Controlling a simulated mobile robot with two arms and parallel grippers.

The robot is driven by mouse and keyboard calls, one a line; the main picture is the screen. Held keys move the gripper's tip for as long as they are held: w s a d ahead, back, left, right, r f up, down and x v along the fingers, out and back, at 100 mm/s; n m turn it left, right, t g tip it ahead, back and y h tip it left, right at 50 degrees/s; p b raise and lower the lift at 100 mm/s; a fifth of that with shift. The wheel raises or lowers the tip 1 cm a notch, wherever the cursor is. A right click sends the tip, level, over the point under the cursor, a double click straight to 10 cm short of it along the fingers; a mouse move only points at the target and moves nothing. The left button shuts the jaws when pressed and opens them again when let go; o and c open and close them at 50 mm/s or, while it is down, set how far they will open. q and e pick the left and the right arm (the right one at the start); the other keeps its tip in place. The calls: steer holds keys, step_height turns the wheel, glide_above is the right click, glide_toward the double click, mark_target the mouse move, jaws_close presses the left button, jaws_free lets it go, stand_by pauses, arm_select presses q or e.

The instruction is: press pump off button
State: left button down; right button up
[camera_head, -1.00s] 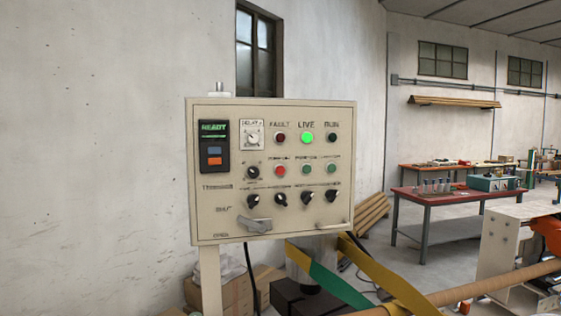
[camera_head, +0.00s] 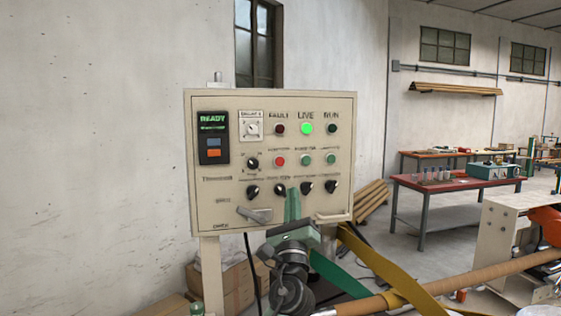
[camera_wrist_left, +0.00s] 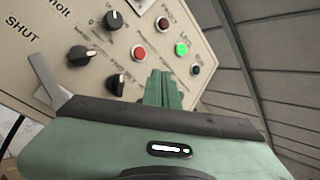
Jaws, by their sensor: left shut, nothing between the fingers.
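A beige control panel (camera_head: 218,185) stands ahead. Its middle row has a red button (camera_head: 279,161), a first green button (camera_head: 305,160) and a second green button (camera_head: 330,159). The small labels are too blurred to tell which is pump off. My left gripper (camera_head: 293,193) is shut and empty, its green fingers pointing up in front of the lower knob row, below the buttons. In the left wrist view the shut fingertips (camera_wrist_left: 163,75) appear just right of and below the red button (camera_wrist_left: 139,52); the green buttons are hidden there. Contact with the panel cannot be told. My right gripper is out of view.
A lit green LIVE lamp (camera_head: 306,128) is above the buttons. Black knobs (camera_head: 253,191) and a grey lever (camera_head: 254,215) lie below, with a handle (camera_head: 333,218) at lower right. Yellow and green strips (camera_head: 375,262) and a brown roll (camera_head: 440,285) cross the lower right.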

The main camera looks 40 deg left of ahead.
mark_target(280, 161)
arm_select(q)
step_height(280, 161, up, 6)
steer(key=m, duration=0.1)
steer(key=m+t, duration=0.1)
steer(key=shift+s+d+f+m+t, duration=0.15)
steer(key=shift+m+t, duration=0.15)
steer(key=shift+m, duration=0.1)
steer(key=shift+f, duration=0.1)
steer(key=w+a+b, duration=0.5)
steer(key=a+b, duration=0.1)
steer(key=b, duration=0.1)
steer(key=shift+w+a, duration=0.35)
steer(key=shift+w, duration=0.05)
stand_by(1.4)
